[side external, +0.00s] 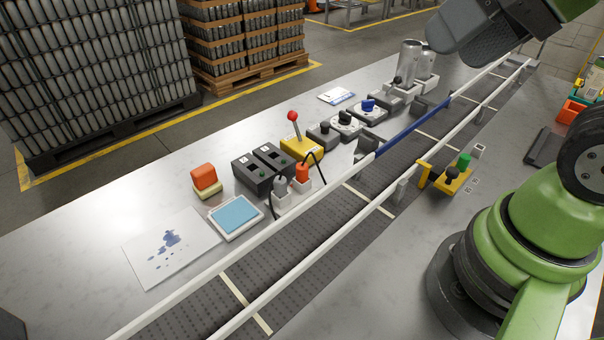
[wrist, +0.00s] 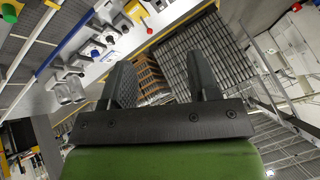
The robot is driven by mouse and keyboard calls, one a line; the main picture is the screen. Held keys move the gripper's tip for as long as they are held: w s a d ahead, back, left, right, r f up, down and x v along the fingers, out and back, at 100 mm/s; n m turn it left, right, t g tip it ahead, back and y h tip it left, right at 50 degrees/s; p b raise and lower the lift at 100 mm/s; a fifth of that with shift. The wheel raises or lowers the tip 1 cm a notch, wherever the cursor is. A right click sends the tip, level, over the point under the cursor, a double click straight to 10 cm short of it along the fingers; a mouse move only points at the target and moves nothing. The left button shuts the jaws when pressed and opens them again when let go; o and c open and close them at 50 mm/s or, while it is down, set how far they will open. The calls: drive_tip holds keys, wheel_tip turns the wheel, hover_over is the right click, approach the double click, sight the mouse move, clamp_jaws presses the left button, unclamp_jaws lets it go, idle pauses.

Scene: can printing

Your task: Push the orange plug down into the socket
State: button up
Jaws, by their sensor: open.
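The orange plug (side external: 302,171) stands upright at a white socket block (side external: 303,188) beside the conveyor in the side view, with a black cable arching from it. I cannot tell how deep it sits. A grey plug (side external: 280,184) stands in a similar white block just to its left. My gripper is high above the bench at the top right of the side view, far from the plug. In the wrist view my gripper (wrist: 163,75) is open, with nothing between its fingers. I cannot make out the orange plug in the wrist view.
A yellow-based lever with a red knob (side external: 292,117) and dark switch boxes (side external: 253,174) stand close behind the plug. White conveyor rails (side external: 270,234) run in front. Metal cans (side external: 409,60) stand at the back.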

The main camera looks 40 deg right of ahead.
drive_tip(key=w+g, duration=0.2)
drive_tip(key=w, duration=0.5)
drive_tip(key=n+g+h, duration=0.2)
drive_tip(key=g, duration=0.3)
hover_over(303, 165)
drive_tip(key=f, duration=2.1)
drive_tip(key=shift+w+a+f, duration=0.1)
drive_tip(key=shift+w+f, duration=0.1)
drive_tip(key=shift+f, duration=0.2)
drive_tip(key=shift+s+f, duration=0.2)
drive_tip(key=shift+f, duration=2.95)
drive_tip(key=c, duration=1)
